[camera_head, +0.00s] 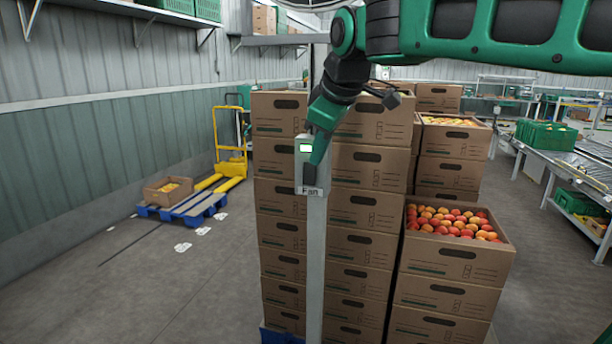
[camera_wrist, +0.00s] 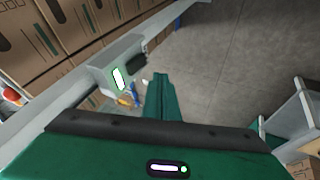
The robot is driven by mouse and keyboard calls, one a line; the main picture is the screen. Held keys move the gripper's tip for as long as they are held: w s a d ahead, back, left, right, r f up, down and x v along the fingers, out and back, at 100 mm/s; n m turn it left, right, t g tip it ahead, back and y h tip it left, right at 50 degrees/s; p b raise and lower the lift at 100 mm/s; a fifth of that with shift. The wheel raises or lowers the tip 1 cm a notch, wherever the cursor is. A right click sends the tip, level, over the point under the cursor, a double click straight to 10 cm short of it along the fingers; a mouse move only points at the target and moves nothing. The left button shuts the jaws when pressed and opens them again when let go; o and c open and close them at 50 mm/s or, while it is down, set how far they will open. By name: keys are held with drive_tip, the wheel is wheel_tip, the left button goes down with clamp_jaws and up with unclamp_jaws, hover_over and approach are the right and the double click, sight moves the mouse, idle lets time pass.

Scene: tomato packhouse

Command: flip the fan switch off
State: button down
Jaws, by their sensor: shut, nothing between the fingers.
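The fan switch is a small grey box (camera_head: 300,181) on a slim post, with a lit green-white indicator (camera_head: 306,148), a dark rocker (camera_head: 309,174) and a "Fan" label (camera_head: 309,191). My gripper (camera_head: 317,158) is shut and empty, its tip in front of the box and partly covering the rocker. In the wrist view the box (camera_wrist: 104,72) is left of my shut fingers (camera_wrist: 160,82), with its lit indicator (camera_wrist: 118,78) and dark rocker (camera_wrist: 136,61) showing. I cannot tell whether the tip touches the rocker.
Stacked cardboard boxes (camera_head: 362,210) stand close behind the post (camera_head: 316,270). An open box of tomatoes (camera_head: 455,257) is at right, with a roller conveyor (camera_head: 565,162) beyond. A yellow pallet truck (camera_head: 230,168) and blue pallet (camera_head: 183,213) are at left. The left floor is mostly clear.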

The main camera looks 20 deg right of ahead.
drive_tip(key=shift+w+a+r+n, duration=0.3)
drive_tip(key=shift+a+r, duration=0.15)
drive_tip(key=shift+a, duration=0.1)
